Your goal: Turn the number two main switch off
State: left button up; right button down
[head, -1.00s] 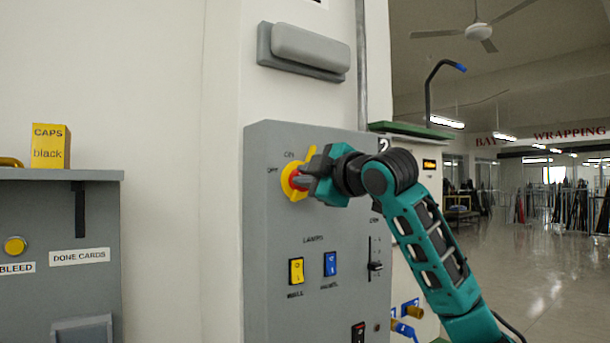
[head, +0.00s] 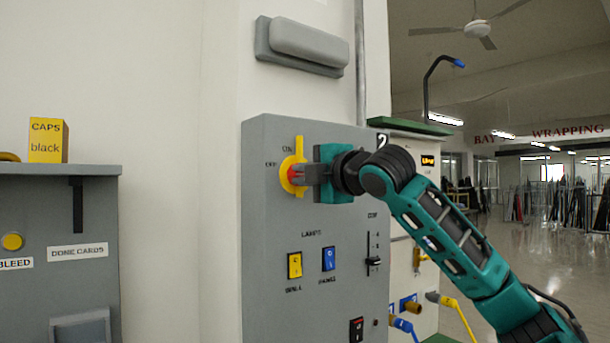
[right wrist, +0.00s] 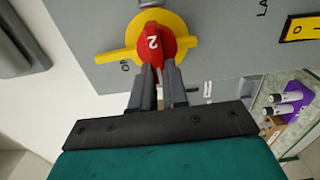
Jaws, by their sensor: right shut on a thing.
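The number two main switch is a red knob (right wrist: 153,42) marked 2 on a yellow disc with a yellow bar (head: 299,150), on a grey panel (head: 262,230). In the head view the bar stands upright, its upper end beside the ON label (head: 288,149); the OFF label (head: 270,164) is to its left. My right gripper (head: 302,174) reaches in from the right and is level. In the right wrist view its two fingers (right wrist: 157,72) are shut on the red knob. The fingers hide part of the knob and disc. My left gripper is not in view.
Below the switch are a yellow lamp switch (head: 294,265), a blue lamp switch (head: 328,258) and a slider (head: 374,261). A grey cabinet (head: 95,220) stands at left with a yellow caps box (head: 48,140) on top. Pipes with blue and yellow handles (head: 452,304) are at lower right.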

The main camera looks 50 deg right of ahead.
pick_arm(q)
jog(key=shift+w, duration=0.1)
pick_arm(e)
jog(key=c, duration=1.1)
grip_release()
jog(key=shift+c, duration=0.2)
pick_arm(q)
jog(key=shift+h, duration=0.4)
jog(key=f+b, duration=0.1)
jog(key=b, duration=0.1)
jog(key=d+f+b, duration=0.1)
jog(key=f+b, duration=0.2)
jog(key=b, duration=0.2)
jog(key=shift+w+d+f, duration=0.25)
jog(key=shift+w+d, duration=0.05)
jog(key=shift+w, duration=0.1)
pick_arm(e)
jog(key=v, duration=1.3)
jog(key=shift+w, duration=0.1)
